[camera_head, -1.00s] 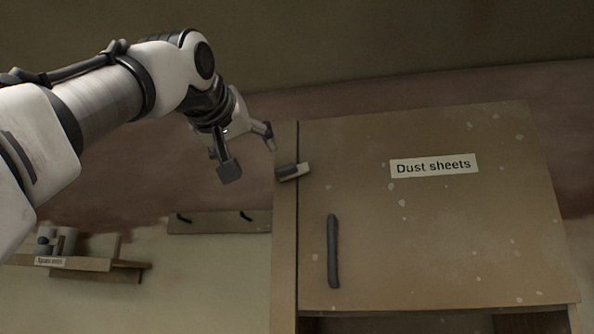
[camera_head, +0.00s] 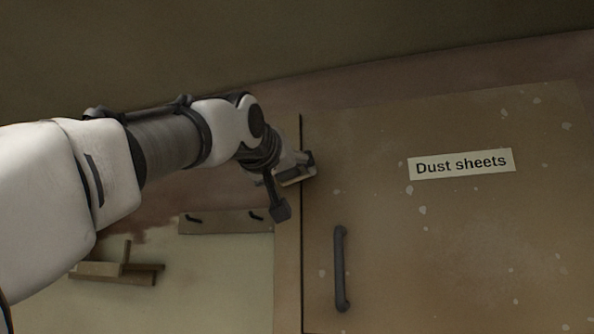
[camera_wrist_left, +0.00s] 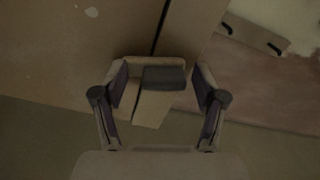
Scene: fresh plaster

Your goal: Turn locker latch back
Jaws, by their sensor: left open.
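The locker door (camera_head: 440,240) is tan with a "Dust sheets" label and looks shut. The latch (camera_head: 292,175), a small bar with a pale part and a dark part, sits across the seam at the door's left edge. My left gripper (camera_head: 294,186) is at the latch, its fingers open on either side of it. In the left wrist view the latch (camera_wrist_left: 152,108) lies between the two open fingers of the gripper (camera_wrist_left: 162,84), with small gaps visible at its sides. Part of the latch is hidden by the gripper in the head view. My right gripper is not in view.
A dark vertical handle (camera_head: 341,268) stands out from the door below the latch. The wall is stained.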

